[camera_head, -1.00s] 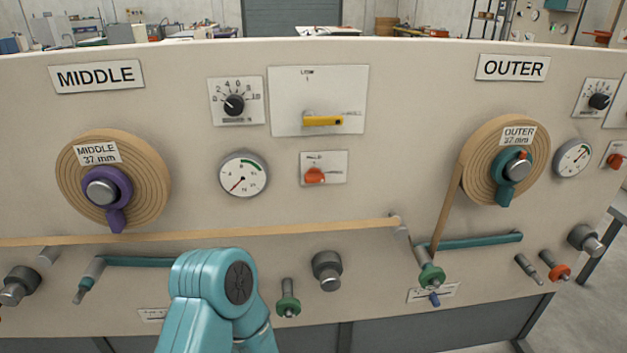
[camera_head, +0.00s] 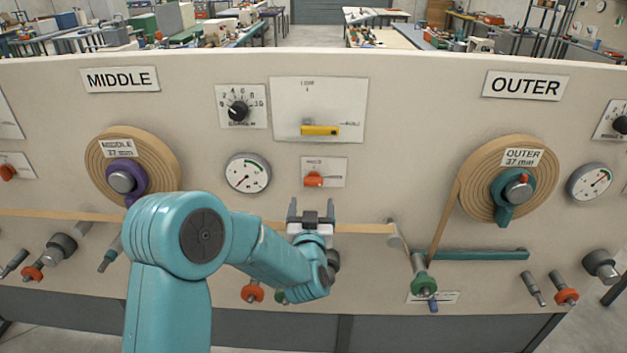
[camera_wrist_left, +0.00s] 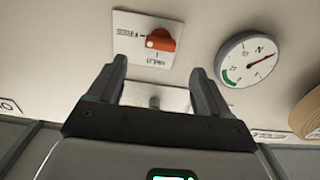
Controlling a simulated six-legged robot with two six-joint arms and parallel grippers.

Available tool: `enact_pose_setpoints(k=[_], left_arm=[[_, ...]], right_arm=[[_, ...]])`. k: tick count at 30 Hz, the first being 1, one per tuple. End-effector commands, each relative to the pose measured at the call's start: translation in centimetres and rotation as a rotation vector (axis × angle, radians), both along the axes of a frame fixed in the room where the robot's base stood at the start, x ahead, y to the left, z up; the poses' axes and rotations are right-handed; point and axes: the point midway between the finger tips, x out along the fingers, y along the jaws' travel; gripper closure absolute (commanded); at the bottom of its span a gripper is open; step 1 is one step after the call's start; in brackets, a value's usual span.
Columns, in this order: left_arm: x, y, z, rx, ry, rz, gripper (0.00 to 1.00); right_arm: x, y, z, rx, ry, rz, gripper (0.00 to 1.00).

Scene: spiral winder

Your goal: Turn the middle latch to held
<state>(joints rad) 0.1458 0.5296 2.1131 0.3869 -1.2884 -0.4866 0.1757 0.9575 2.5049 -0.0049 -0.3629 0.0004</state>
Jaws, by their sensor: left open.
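The middle latch is an orange knob (camera_head: 313,180) on a small white plate (camera_head: 338,167), below the yellow lever. The wrist view shows this knob (camera_wrist_left: 161,40) with its plate upside down, HELD and FREE lettered on it. The knob's white mark is on the side of the FREE lettering. My left gripper (camera_head: 311,210) is just below the plate, fingers pointing up. In the wrist view the open, empty fingers (camera_wrist_left: 158,75) are apart from the knob, which lies beyond the tips. My right gripper is not in view.
A gauge (camera_head: 247,173) is left of the latch plate and a yellow lever (camera_head: 320,130) above it. A tan strip (camera_head: 365,228) runs across behind my gripper. The middle spool (camera_head: 160,160) and outer spool (camera_head: 480,190) stand out from the panel on either side.

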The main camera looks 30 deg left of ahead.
Motion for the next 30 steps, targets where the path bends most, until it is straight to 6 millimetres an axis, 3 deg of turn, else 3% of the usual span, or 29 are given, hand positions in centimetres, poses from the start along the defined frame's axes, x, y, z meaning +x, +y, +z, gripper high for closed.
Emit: enact_pose_setpoints(k=[6,12,25,30], left_arm=[[4.2,3.0,0.3,-0.001,0.001,0.002,0.21],[6.7,4.5,0.1,-0.001,0.0,0.0,0.21],[7.6,4.7,-0.1,-0.001,0.0,-0.001,0.21],[7.6,4.6,-0.1,-0.001,0.0,-0.001,0.77]], right_arm=[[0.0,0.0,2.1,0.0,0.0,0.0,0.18],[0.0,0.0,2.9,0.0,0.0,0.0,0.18],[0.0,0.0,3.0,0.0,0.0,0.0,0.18],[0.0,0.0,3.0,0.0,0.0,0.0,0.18]])
